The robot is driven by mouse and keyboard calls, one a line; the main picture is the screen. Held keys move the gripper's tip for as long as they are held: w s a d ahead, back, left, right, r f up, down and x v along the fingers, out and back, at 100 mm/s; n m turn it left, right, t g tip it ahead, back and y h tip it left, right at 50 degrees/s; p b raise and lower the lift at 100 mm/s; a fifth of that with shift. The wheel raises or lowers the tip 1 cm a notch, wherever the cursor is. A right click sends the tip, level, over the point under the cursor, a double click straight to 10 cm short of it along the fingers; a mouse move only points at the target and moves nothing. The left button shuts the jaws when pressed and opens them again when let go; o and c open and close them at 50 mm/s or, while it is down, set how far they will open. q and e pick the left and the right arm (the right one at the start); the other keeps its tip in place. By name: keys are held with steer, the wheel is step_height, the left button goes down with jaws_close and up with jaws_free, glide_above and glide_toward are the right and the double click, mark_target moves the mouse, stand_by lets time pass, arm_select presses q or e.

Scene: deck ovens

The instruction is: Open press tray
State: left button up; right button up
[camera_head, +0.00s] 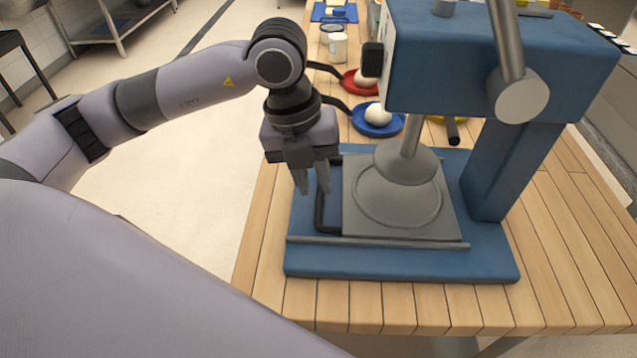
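The blue press (500,70) stands on the wooden table, with a grey round press head (407,163) on a post. Below it, the grey square press tray (440,222) with a round ring mark lies on the blue base. A black bar handle (320,214) sticks out on the tray's left side. My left gripper (313,188) points down at the handle's upper part. Its two fingers are apart, and I cannot tell whether the handle lies between them. The far part of the handle is hidden behind the gripper. My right gripper is not in view.
Behind the gripper, dough balls sit on a blue plate (362,128) and a red plate (349,86). A yellow plate (437,120) shows partly behind the press. A white mug (337,48) stands farther back. The wooden table (590,225) is clear right of the press.

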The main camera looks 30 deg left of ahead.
arm_select(q)
steer(key=shift+w+d+f, duration=0.1)
steer(key=shift+d+f, duration=0.05)
steer(key=shift+f, duration=0.55)
steer(key=shift+w+d+f, duration=0.1)
steer(key=shift+f, duration=0.6)
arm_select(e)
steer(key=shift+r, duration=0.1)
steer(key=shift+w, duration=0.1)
arm_select(q)
jaws_close()
